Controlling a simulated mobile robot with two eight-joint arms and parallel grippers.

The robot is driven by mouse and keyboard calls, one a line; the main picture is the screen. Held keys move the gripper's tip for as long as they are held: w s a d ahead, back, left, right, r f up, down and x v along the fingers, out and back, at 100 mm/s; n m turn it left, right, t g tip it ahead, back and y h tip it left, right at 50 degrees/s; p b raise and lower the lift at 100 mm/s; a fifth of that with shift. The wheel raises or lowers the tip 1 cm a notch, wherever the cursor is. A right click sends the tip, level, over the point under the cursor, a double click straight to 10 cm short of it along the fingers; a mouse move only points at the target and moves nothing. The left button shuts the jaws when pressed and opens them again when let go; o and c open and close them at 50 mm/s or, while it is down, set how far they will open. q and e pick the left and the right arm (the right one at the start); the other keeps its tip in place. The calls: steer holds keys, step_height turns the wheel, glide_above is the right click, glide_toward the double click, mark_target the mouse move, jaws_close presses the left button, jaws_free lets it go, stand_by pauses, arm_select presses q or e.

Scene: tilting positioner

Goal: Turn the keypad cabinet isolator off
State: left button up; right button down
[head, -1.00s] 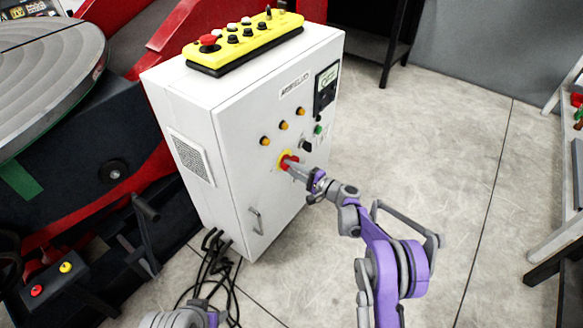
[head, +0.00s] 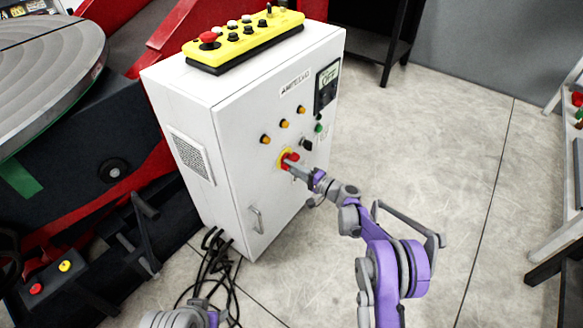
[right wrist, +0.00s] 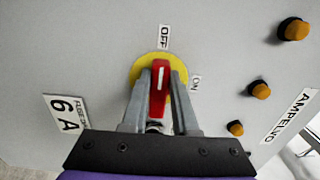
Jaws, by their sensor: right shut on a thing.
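The keypad cabinet (head: 275,200) is a white box with a yellow keypad (head: 246,42) on top. Its isolator is a red handle (right wrist: 159,85) on a round yellow plate (right wrist: 144,70), also seen on the cabinet front (head: 287,161). In the right wrist view the handle's white stripe points up at the OFF label (right wrist: 164,36). The ON label (right wrist: 195,83) is to its right. My right gripper (right wrist: 158,92) is shut on the red handle, one finger on each side.
Orange lamps (head: 285,123), a black knob (head: 306,144) and a green button (head: 318,128) sit near the isolator. The display (head: 328,79) appears to read OFF. Cables (head: 215,265) lie below the cabinet.

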steer(key=c, duration=0.7)
jaws_free()
steer(key=shift+d, duration=0.1)
steer(key=p+v, duration=0.1)
steer(key=v, duration=0.9)
steer(key=shift+s+d, duration=0.2)
steer(key=shift+s, duration=0.05)
